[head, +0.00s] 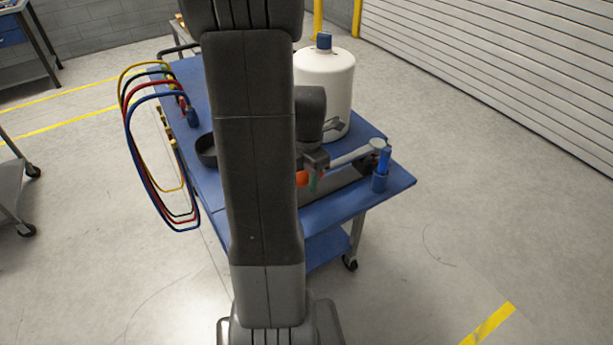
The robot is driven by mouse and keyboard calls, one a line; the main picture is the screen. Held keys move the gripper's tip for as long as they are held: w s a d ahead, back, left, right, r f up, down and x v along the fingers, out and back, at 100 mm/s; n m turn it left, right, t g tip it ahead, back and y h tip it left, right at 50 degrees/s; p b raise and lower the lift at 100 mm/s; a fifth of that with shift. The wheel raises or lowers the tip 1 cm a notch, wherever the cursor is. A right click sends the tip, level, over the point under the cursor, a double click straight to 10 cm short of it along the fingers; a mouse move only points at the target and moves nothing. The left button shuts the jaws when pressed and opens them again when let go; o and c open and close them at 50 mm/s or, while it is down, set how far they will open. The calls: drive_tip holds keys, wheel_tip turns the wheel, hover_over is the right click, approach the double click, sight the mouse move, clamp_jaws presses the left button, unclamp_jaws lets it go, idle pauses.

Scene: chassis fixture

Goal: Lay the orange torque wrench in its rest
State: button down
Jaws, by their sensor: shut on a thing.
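My gripper (316,170) is over the right part of the blue cart top, partly hidden behind my own arm. It is shut on the orange torque wrench (302,179), whose orange end shows just below and left of the jaws. A pale grey bar (352,156) with a rounded end runs right from the jaws; it looks like the wrench's shaft and head. A dark grey block (348,188) lies below the bar and may be the rest. I cannot tell whether the wrench touches it. A small green patch shows beside the orange end.
The blue cart (398,182) carries a white tank (333,85) at the back and a blue bottle-like item (382,170) at the right corner. A dark round dish (206,150) is left of my arm. Coloured hoses (128,110) hang off the left side.

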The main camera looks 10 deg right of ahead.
drive_tip(key=shift+f+b, duration=0.4)
drive_tip(key=shift+f, duration=0.05)
drive_tip(key=c, duration=0.9)
unclamp_jaws()
drive_tip(key=shift+o, duration=0.2)
wheel_tip(320, 180, up, 9)
drive_tip(key=p, duration=0.6)
drive_tip(key=shift+p, duration=0.4)
